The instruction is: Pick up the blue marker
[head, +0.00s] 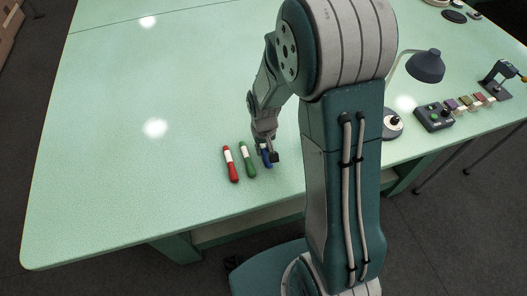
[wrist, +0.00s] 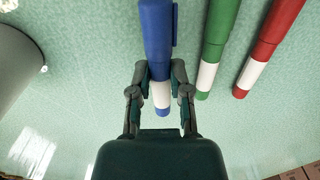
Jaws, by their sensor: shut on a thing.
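The blue marker (wrist: 157,35) has a white band and a blue end, and lies between the fingers of my gripper (wrist: 160,82) in the wrist view. The fingers are shut on it near the white band. In the head view the blue marker (head: 266,158) is partly hidden by my gripper (head: 268,150) at the table's front part. I cannot tell whether the marker touches the table. A green marker (head: 247,160) and a red marker (head: 231,164) lie to its left in the head view; in the wrist view the green (wrist: 217,30) and red (wrist: 280,25) ones are on the right.
The pale green table (head: 120,180) is clear to the left. A desk lamp (head: 425,66), a control box with knobs (head: 434,117), several small coloured blocks (head: 468,103) and a dark stand (head: 497,80) are on the right. A grey rounded object (wrist: 15,65) is at the wrist view's left.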

